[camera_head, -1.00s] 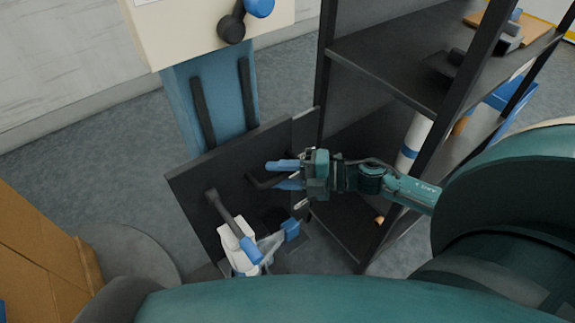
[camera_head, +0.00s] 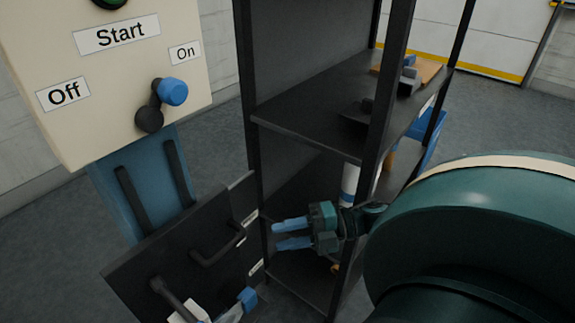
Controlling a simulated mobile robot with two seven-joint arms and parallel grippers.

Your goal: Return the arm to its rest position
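My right gripper (camera_head: 290,233) reaches in from the right, in front of the black shelf unit. Its two blue fingers point left and are spread apart with nothing between them. My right arm (camera_head: 460,230) fills the lower right of the view. My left gripper (camera_head: 240,304) shows only in part at the bottom edge, by the lower handle of the dark panel. A blue fingertip and a white part are visible. I cannot tell whether it is open or shut.
A cream control box (camera_head: 105,70) with Start, On and Off labels and a blue-knobbed lever (camera_head: 161,104) stands at upper left. Below it is a dark panel (camera_head: 200,215) with handles. The black shelf unit (camera_head: 310,110) holds several items. Grey floor (camera_head: 510,120) is clear behind it.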

